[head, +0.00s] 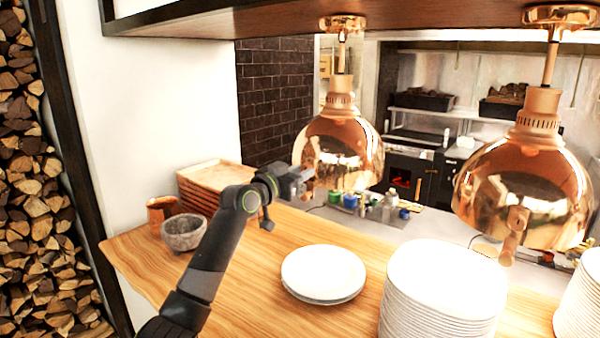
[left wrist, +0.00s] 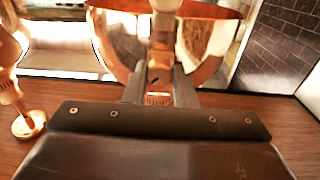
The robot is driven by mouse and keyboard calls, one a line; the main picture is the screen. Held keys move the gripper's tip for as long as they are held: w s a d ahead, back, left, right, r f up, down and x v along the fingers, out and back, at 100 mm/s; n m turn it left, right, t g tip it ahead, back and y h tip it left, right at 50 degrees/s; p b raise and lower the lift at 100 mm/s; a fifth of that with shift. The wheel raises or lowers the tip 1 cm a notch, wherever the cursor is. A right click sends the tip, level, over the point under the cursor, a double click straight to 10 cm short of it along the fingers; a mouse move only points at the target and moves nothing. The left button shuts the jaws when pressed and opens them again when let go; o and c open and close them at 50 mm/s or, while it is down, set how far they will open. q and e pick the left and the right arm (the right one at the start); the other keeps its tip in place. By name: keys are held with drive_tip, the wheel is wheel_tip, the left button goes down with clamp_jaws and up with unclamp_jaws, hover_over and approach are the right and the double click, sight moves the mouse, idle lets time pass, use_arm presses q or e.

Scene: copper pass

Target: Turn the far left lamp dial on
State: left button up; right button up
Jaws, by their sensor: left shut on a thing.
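The left copper lamp (head: 342,150) hangs from the overhead shelf. My left gripper (head: 303,178) is at the lamp's near left side, shut on its dial. A small copper part of the dial (head: 307,194) shows just below the fingers, but the fingers hide most of it. In the left wrist view, the fingers (left wrist: 160,72) close around the copper dial fitting (left wrist: 164,30) in front of the shiny shade (left wrist: 118,40). The dial's setting cannot be made out. My right gripper is not in view.
A second copper lamp (head: 525,185) with its own dial hangs at the right. Below are stacked plates (head: 440,285), a smaller plate pile (head: 323,272), a stone bowl (head: 184,233) and wooden trays (head: 215,180). The overhead shelf (head: 230,22) is close above the lamps.

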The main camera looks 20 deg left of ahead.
use_arm(q)
drive_tip(key=shift+n+y+p, duration=0.3)
drive_tip(key=shift+n+p, duration=0.95)
drive_tip(key=shift+n, duration=3.55)
drive_tip(key=shift+d, duration=0.1)
drive_tip(key=o, duration=1)
drive_tip(key=shift+s, duration=0.1)
